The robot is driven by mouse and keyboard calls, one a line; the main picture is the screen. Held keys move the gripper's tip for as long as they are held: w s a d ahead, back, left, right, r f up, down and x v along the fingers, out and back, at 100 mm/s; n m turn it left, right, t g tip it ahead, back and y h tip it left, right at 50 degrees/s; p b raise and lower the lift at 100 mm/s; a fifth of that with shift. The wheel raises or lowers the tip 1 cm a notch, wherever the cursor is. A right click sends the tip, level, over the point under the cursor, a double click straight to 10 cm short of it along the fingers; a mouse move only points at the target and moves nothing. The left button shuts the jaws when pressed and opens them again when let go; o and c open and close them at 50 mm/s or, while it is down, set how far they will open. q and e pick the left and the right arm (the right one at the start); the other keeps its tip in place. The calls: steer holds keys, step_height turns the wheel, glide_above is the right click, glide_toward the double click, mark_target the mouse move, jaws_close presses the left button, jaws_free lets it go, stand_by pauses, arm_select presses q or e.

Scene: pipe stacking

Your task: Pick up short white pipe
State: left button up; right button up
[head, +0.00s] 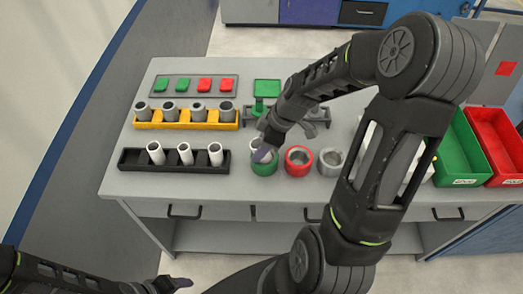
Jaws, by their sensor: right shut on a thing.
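Several short white pipes are in the head view. Three of them (185,154) stand upright in the black rack (125,165), whose leftmost place is empty. My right gripper (264,150) is shut above the green ring-shaped holder (265,168) to the right of that rack. A white pipe (255,143) shows partly behind its fingers, and the gripper is shut on it. The fingers hide much of the pipe, so I cannot tell how deep it sits in the green holder. My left gripper (178,284) is low at the bottom edge, away from the table; its opening is unclear.
A red ring (298,163) and a grey ring (330,163) stand right of the green one. A yellow rack (200,125) with several grey pipes is behind the black rack. Green (455,150) and red (497,140) bins are at right. The table's front left is clear.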

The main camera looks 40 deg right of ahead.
steer(key=shift+r, duration=0.1)
step_height(320, 180, up, 10)
steer(key=shift+f+b, duration=0.1)
steer(key=shift+b, duration=0.55)
steer(key=shift+d+f, duration=0.1)
steer(key=shift+f, duration=0.05)
stand_by(0.6)
